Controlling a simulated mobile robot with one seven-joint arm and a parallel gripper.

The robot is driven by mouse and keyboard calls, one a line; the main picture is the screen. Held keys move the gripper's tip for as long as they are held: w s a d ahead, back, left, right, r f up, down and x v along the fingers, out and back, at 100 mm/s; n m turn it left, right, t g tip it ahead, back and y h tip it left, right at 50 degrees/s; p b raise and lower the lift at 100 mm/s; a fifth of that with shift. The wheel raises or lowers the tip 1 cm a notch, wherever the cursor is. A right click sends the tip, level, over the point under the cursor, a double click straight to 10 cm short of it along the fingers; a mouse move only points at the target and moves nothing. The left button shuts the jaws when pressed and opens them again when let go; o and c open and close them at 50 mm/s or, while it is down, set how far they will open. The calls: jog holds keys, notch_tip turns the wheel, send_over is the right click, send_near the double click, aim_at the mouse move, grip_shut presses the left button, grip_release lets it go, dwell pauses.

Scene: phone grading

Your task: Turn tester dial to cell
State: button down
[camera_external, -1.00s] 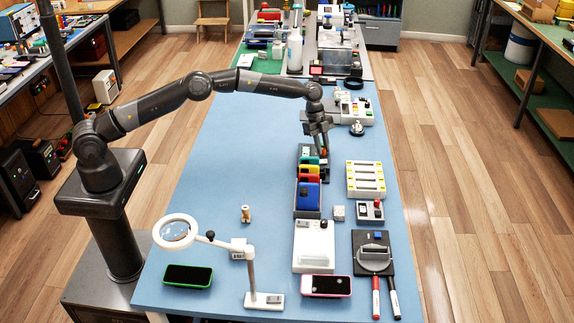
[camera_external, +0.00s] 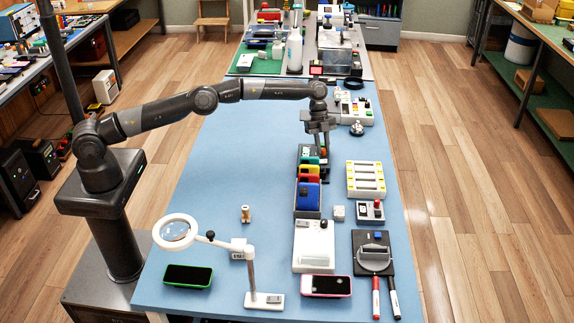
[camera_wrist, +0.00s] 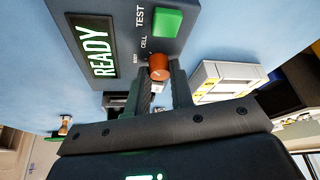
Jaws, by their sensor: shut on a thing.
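The tester (camera_wrist: 115,25) is a dark box in the wrist view, with a lit screen reading READY (camera_wrist: 97,52) and a green TEST button (camera_wrist: 159,22). Its orange-brown dial (camera_wrist: 159,67) sits below the button, near small labels including CELL (camera_wrist: 144,44). My gripper (camera_wrist: 160,78) has its two dark fingers closed on either side of the dial. The dial's exact setting is too small to tell. In the external view my gripper (camera_external: 322,150) points down at the tester (camera_external: 304,151), behind the coloured phones, and the dial is hidden there.
A rack of coloured phones (camera_external: 308,194) stands just in front of the tester. A white slotted tray (camera_external: 366,179) is to its right. A magnifier lamp (camera_external: 176,231) and a green-edged phone (camera_external: 188,275) are nearer. The left-middle of the blue table (camera_external: 235,165) is clear.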

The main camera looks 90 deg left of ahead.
jog(key=c, duration=1.3)
grip_release()
jog(key=shift+v, duration=3.75)
